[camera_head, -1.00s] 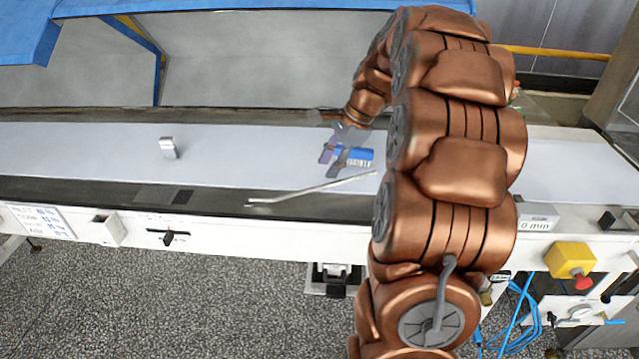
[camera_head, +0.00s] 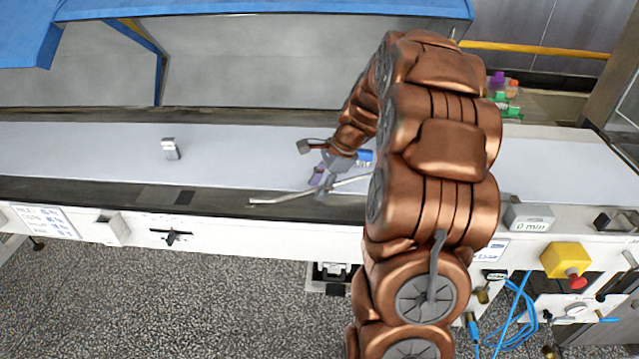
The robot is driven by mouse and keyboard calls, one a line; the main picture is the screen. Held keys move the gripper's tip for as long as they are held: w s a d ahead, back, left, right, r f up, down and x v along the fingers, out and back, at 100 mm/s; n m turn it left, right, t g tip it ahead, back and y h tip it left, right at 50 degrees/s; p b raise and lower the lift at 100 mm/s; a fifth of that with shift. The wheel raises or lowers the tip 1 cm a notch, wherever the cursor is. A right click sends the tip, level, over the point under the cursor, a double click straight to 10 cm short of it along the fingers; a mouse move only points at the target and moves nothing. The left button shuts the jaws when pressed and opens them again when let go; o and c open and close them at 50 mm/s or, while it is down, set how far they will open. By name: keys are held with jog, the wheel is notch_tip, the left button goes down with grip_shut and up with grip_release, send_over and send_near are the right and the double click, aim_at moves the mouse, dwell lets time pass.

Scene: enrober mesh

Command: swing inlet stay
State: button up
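The stay appears to be the thin silver rod (camera_head: 285,200), which lies slanted over the belt's dark front edge. Its left end is bent and its right end runs behind my arm. My gripper (camera_head: 321,184) points down at the middle of the rod, and its fingers overlap the rod in the view. I cannot tell whether they touch it or how far apart they are. The gripper's body and wrist hide part of the area behind.
A blue block (camera_head: 366,156) sits on the white belt (camera_head: 90,145) just behind my gripper, partly hidden. A small metal piece (camera_head: 170,149) stands on the belt at left. A blue-edged hood (camera_head: 270,12) hangs over the back. A yellow box with a red button (camera_head: 567,262) is at front right.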

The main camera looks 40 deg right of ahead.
jog(key=shift+c, duration=0.3)
grip_shut()
dwell(0.3)
